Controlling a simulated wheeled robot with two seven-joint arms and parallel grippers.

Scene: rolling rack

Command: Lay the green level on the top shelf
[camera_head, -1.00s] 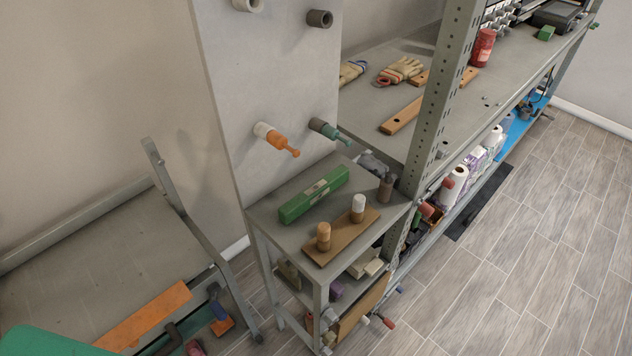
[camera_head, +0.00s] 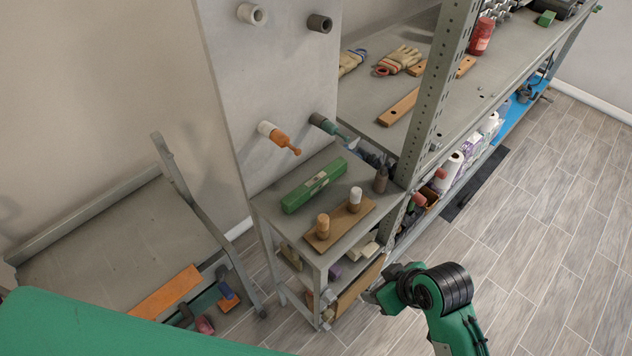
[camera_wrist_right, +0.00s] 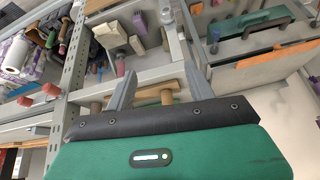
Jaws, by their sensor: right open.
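The green level (camera_head: 314,185) lies flat on the top shelf (camera_head: 290,232) of the small grey rack, near its back by the upright panel. Nothing is holding it. My right gripper (camera_head: 374,296) is in front of the rack's right side, lower than the top shelf and apart from the level. In the right wrist view its two fingers (camera_wrist_right: 158,80) are spread, with no object held between them. My left gripper is not in view.
A wooden board with two pegs (camera_head: 340,222) sits in front of the level. Tool handles (camera_head: 280,138) stick out from the panel (camera_head: 275,80) above. A long shelf unit (camera_head: 432,100) adjoins on the right. Floor at right is clear.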

